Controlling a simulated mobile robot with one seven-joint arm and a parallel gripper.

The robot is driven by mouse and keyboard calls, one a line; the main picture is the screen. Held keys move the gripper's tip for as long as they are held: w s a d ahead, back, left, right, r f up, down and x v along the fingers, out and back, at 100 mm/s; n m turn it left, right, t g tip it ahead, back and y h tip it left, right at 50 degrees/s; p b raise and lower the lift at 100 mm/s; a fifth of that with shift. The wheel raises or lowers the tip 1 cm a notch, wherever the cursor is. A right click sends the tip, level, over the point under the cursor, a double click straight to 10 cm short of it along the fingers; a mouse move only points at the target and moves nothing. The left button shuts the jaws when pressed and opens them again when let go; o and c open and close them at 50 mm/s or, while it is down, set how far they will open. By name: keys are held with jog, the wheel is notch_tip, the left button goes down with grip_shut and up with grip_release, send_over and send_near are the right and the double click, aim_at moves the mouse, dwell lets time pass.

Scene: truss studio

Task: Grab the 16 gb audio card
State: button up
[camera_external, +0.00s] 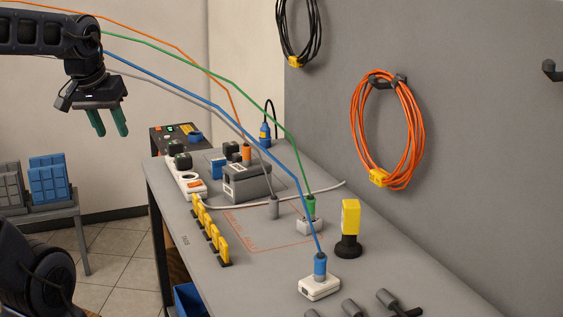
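My gripper (112,132) hangs in the upper left, pointing down, high and to the left of the workbench. Its two green fingers are apart with nothing between them. A row of several small yellow upright pieces (209,231) stands in dark holders along the bench's left side. A larger yellow block (350,217) sits upright on a black round stand to the right. No label is readable, so I cannot tell which thing is the 16 gb audio card.
Blue, green, orange and grey cables cross above the bench (275,275) to plugs. A white power strip (187,183) and a grey box (246,183) stand at the back. A white adapter (319,288) and dark cylinders (351,308) lie in front. Orange cable (417,130) hangs on the wall.

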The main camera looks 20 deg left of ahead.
jog(key=w+a+r+n+g, duration=0.15)
jog(key=w+n, duration=0.25)
jog(key=w, duration=0.5)
jog(key=w+r+n+t, duration=0.1)
jog(key=w+r+n, duration=0.15)
jog(key=w, duration=0.65)
jog(key=n+g+h, duration=0.1)
jog(key=n+g, duration=0.2)
jog(key=n, duration=1.6)
send_over(219, 159)
jog(key=s+a, duration=0.1)
jog(key=s, duration=0.1)
jog(key=shift+t, duration=0.25)
notch_tip(219, 159, down, 27)
jog(key=shift+w+r, duration=0.1)
jog(key=shift+w, duration=0.05)
jog(key=shift+w+a+f+n, duration=0.1)
jog(key=shift+w+f+n, duration=0.15)
jog(key=shift+f, duration=0.2)
jog(key=f, duration=0.3)
jog(key=w+f, duration=0.1)
jog(key=f, duration=0.3)
jog(key=d+f, duration=0.1)
jog(key=f, duration=0.2)
jog(key=shift+w+d+f, duration=0.1)
jog(key=shift+w+f, duration=0.1)
jog(key=shift+w, duration=0.05)
jog(key=shift+c, duration=0.4)
grip_shut()
